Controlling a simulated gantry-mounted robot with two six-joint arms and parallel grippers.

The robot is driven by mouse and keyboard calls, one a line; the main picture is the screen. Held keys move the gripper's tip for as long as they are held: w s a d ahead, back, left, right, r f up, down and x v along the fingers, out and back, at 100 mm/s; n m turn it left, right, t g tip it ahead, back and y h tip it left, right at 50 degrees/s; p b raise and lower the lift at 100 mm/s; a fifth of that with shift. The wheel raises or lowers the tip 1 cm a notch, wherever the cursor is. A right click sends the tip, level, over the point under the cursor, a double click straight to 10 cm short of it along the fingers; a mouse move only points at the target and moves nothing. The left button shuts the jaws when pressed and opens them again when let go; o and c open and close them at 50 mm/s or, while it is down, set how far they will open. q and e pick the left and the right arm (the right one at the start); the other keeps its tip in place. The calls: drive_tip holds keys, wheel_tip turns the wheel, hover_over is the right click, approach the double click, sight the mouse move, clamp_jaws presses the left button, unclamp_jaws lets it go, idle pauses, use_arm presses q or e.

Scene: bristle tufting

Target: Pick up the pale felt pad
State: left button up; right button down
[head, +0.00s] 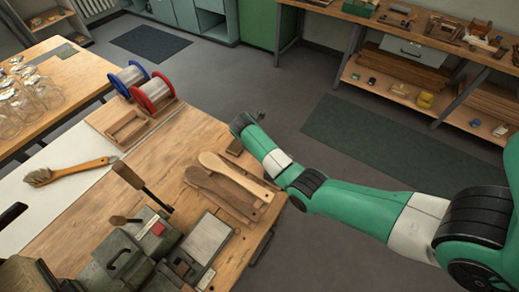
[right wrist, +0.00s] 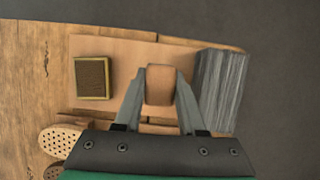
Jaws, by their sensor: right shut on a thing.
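In the right wrist view, my right gripper (right wrist: 160,76) is shut on a small tan block with rounded edges, which I take to be the felt pad (right wrist: 160,88); it looks more tan than pale here. The fingers touch its two sides. Behind it is a light brown board (right wrist: 122,60); I cannot tell whether the pad still touches it. In the head view, my right arm reaches over the bench's far right edge; its fingers and the pad are hidden there. My left gripper is not in view.
On the board are a brass-rimmed dark square (right wrist: 93,77) and a grey, streaked block (right wrist: 220,88) right of the fingers. Wooden brush backs (head: 237,178), a red spool (head: 153,92), a blue spool (head: 129,78) and a bristle brush (head: 70,170) lie on the bench (head: 165,155).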

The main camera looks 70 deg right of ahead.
drive_tip(key=s+a+r+p, duration=0.9)
drive_tip(key=a, duration=0.1)
drive_tip(key=shift+s+r, duration=0.2)
drive_tip(key=shift+s, duration=0.1)
drive_tip(key=c, duration=1.1)
unclamp_jaws()
drive_tip(key=c, duration=0.5)
drive_tip(key=shift+d, duration=0.1)
